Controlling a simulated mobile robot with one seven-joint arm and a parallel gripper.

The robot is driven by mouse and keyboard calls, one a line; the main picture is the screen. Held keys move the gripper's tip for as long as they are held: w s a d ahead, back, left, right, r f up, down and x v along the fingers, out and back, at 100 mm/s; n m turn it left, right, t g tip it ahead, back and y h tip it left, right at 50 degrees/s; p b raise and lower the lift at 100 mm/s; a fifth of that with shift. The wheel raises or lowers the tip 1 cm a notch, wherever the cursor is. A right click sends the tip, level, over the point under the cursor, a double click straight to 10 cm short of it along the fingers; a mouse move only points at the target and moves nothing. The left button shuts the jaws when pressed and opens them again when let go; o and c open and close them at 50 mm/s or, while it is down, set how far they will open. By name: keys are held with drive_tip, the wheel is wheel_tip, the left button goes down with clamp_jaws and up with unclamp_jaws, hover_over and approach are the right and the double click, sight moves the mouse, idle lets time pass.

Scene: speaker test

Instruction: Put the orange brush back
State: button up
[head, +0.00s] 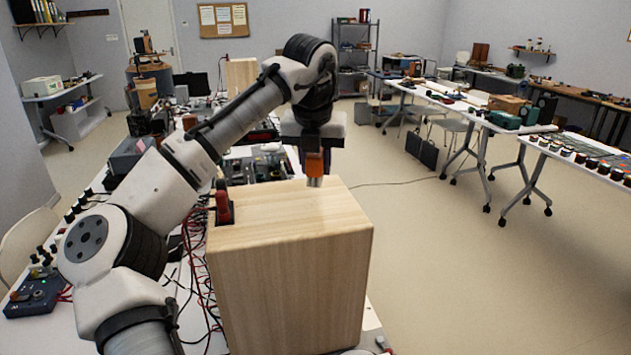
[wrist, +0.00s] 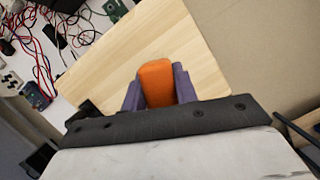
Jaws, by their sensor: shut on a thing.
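My gripper (head: 313,152) is shut on the orange brush (head: 314,164), which hangs upright with its pale grey lower end over the wooden box (head: 290,275). I cannot tell whether that end touches the box top. In the wrist view the orange brush (wrist: 155,78) sits between the two purple fingers of my gripper (wrist: 158,88), above the pale wooden top (wrist: 200,60). The brush's lower end is hidden there.
A red object in a dark base (head: 223,205) stands at the left edge of the box top. Cables and equipment crowd the white table (head: 190,335) behind and left. The box top's middle and right are bare. Open floor (head: 430,270) lies to the right.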

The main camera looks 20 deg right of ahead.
sight(315, 182)
drive_tip(key=shift+f, duration=2.15)
drive_tip(key=shift+f+p, duration=0.15)
drive_tip(key=shift+p, duration=0.15)
drive_tip(key=o, duration=1)
drive_tip(key=shift+c, duration=0.2)
drive_tip(key=b+v, duration=0.1)
drive_tip(key=v, duration=1.1)
drive_tip(key=shift+b, duration=0.3)
